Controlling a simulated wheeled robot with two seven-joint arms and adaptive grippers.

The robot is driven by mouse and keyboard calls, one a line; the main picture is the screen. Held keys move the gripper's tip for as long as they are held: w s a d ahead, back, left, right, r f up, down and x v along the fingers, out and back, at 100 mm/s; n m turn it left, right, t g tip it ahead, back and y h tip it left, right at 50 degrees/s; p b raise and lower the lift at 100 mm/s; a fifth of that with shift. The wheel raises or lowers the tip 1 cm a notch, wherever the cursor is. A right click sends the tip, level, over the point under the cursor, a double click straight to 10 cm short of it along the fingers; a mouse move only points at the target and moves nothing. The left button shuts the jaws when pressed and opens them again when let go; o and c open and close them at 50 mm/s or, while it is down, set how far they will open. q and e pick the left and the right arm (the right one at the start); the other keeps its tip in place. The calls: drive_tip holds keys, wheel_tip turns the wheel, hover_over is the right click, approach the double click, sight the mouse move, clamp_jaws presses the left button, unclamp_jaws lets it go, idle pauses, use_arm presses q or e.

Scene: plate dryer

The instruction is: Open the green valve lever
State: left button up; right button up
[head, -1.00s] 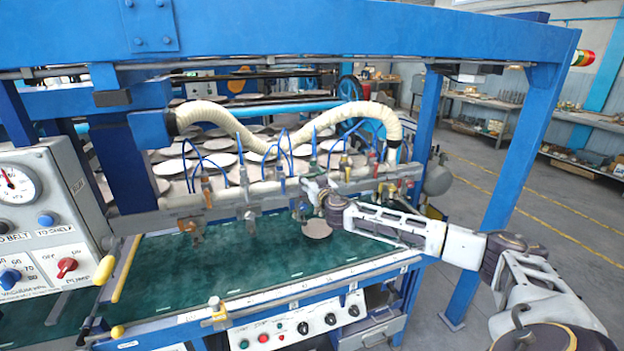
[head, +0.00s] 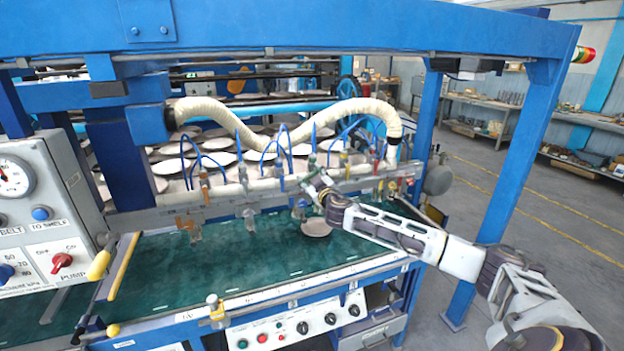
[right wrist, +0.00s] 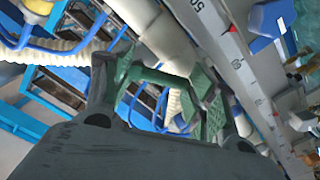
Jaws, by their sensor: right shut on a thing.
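The green valve lever (right wrist: 158,76) shows in the right wrist view, between the fingers of my right gripper (right wrist: 170,82). In the head view the right gripper (head: 316,184) is at the row of valves on the pipe manifold (head: 262,196), right of its middle. The right gripper is shut on the green lever. In the head view the gripper and wrist largely hide the lever, and its angle is hard to tell. My left gripper is in neither current view.
Other valves with blue hoses line the manifold on both sides of the gripper. A cream hose (head: 345,113) arches above. A blue post (head: 507,180) stands to the right, close to my arm.

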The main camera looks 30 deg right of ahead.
drive_tip(key=n, duration=0.1)
drive_tip(key=f+n, duration=0.1)
drive_tip(key=shift+a+n, duration=0.1)
drive_tip(key=shift+n, duration=0.2)
drive_tip(key=n, duration=0.3)
drive_tip(key=shift+s+d+f, duration=0.1)
drive_tip(key=shift+d+f, duration=0.15)
drive_tip(key=shift+f, duration=0.05)
drive_tip(key=shift+s+d+f+n+p, duration=0.1)
drive_tip(key=shift+d+f+n+p, duration=0.15)
drive_tip(key=shift+n, duration=0.85)
drive_tip(key=shift+s+d+n+p, duration=0.15)
drive_tip(key=shift+n+p, duration=0.25)
drive_tip(key=shift+n, duration=0.7)
drive_tip(key=shift+w+d+f+n+p, duration=0.15)
drive_tip(key=shift+d+n+p, duration=0.15)
drive_tip(key=shift+n, duration=0.8)
drive_tip(key=shift+s, duration=0.1)
drive_tip(key=o, duration=0.7)
drive_tip(key=shift+o, duration=1.3)
drive_tip(key=shift+f, duration=0.1)
drive_tip(key=shift+r, duration=0.4)
